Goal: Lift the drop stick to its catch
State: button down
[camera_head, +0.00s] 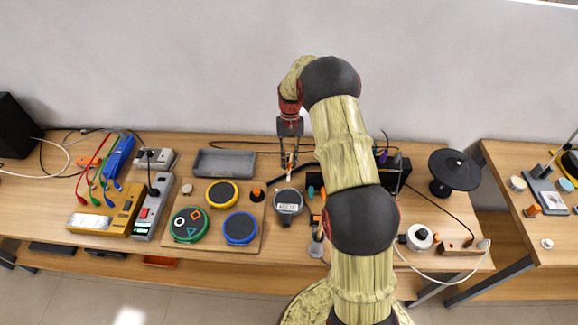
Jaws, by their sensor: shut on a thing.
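My gripper (290,150) hangs over the back middle of the wooden table, fingers pointing down. I cannot make out the catch; my arm hides much of the table to the right of the gripper.
A grey tray (225,162) lies left of the gripper. A wooden board (212,227) carries yellow, blue and green round pads. Yellow and grey boxes with cables stand further left. A black disc on a stand (454,169) and a white round device (419,237) are at the right.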

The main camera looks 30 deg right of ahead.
jog(key=shift+w+d+r, duration=0.65)
jog(key=shift+w+r, duration=0.25)
jog(key=shift+w, duration=0.05)
jog(key=c, duration=2.1)
grip_release()
jog(key=shift+f, duration=0.15)
jog(key=shift+o, duration=0.7)
jog(key=shift+w+d+f, duration=0.1)
jog(key=shift+w+d, duration=0.05)
jog(key=shift+o, duration=1.4)
jog(key=v, duration=1.2)
